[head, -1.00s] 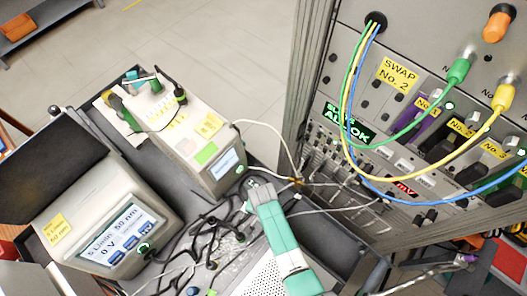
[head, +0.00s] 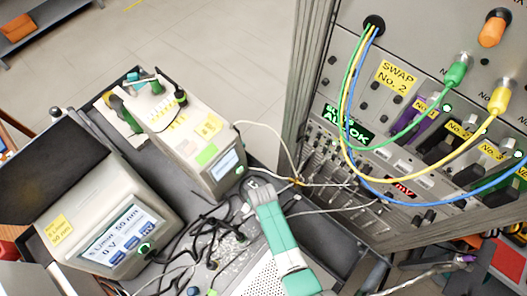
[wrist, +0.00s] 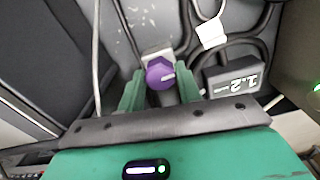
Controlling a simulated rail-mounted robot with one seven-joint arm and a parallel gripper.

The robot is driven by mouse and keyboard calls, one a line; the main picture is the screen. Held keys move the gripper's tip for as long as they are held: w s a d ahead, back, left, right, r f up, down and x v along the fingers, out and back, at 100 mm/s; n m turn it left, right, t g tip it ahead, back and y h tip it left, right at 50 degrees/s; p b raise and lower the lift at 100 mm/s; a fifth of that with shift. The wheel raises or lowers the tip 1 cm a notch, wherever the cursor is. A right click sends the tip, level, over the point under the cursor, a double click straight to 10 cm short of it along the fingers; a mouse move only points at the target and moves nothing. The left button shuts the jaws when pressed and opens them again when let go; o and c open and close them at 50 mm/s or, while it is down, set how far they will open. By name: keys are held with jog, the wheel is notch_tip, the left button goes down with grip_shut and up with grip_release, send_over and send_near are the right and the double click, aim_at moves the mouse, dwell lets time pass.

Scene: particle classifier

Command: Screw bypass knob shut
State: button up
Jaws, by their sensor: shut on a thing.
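The bypass knob appears to be the purple knob (wrist: 158,73) with a white pointer mark, in the middle of the wrist view. My gripper (wrist: 158,88) has its two green fingers on either side of it and is shut on it. In the head view my gripper (head: 251,186) is at the end of the green and white arm, low among dark tubes beside the beige device. The knob cannot be made out there.
A dark block marked 1.2 (wrist: 233,79) and a white tag (wrist: 210,33) on a cable lie right of the knob. Dark tubes crowd around. A beige device (head: 205,150), a screen unit (head: 115,232) and a cabled rack (head: 400,120) stand close by.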

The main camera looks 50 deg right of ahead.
dwell(0.3)
jog(key=o, duration=1)
jog(key=shift+r, duration=0.15)
notch_tip(320, 180, up, 8)
jog(key=shift+f+p, duration=0.2)
jog(key=shift+p, duration=0.6)
